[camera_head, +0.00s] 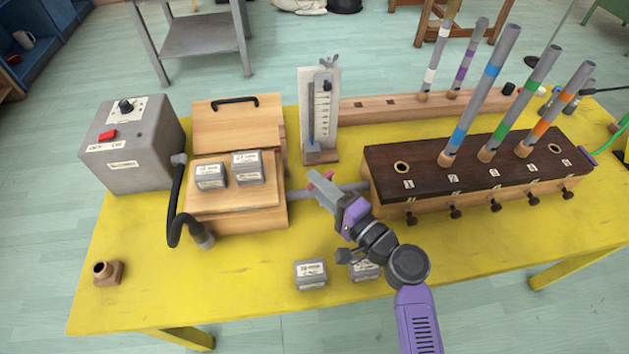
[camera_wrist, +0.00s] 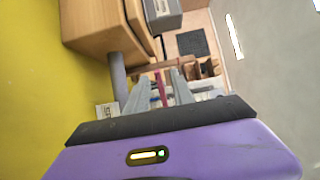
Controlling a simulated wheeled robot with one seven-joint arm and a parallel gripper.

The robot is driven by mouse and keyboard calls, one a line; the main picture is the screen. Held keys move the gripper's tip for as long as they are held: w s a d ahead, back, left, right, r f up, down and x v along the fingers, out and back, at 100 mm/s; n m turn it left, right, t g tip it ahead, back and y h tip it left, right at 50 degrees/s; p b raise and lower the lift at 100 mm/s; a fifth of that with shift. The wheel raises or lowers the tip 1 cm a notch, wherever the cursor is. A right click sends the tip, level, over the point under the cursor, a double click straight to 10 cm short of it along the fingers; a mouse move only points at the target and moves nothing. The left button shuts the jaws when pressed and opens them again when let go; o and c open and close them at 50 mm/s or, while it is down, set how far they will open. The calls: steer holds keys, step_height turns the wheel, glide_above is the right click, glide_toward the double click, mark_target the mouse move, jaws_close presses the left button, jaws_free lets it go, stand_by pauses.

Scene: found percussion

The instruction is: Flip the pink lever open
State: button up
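The pink lever (camera_head: 320,178) shows as a small pink piece beside my gripper's tip, at the grey pipe (camera_head: 307,193) between the wooden bellows box and the dark-topped wooden chest. In the wrist view the pink lever (camera_wrist: 160,89) appears between my two grey fingers. My gripper (camera_head: 328,188) reaches in over the pipe from the lower right; its fingers (camera_wrist: 160,84) are apart, with gaps visible beside the lever. I cannot tell whether either finger touches it. The lever's base is partly hidden by my gripper.
The bellows box (camera_head: 255,218) carries two grey weights. The chest (camera_head: 480,165) holds several striped pipes. A gauge board (camera_head: 320,105) stands behind the lever. Grey weights (camera_head: 311,274) lie in front.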

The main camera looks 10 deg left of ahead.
steer(key=shift+w+a, duration=0.35)
steer(key=shift+c, duration=0.4)
jaws_close()
